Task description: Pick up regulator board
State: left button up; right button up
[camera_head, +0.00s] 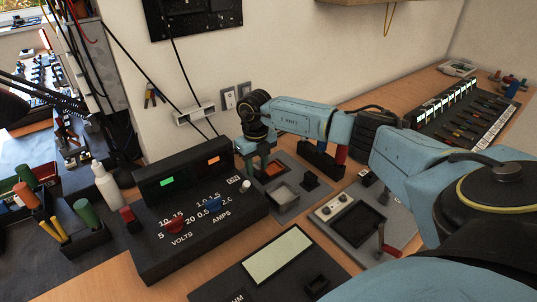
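A small orange-brown board (270,171), which looks like the regulator board, lies in a dark grey fixture behind the power supply. My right gripper (257,160) points down beside and just over the left edge of this board. Its two light blue fingers look apart, with nothing clearly held between them. My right arm reaches in from the right across the bench. My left gripper is out of view.
A black power supply (197,222) with green and orange displays stands left of the fixture. A grey fixture plate (397,233) and a meter with a pale screen (277,255) lie nearer. A white bottle (106,186) stands left. A long black rack (465,112) sits back right.

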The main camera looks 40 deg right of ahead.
grip_shut()
jog(key=shift+r, duration=0.1)
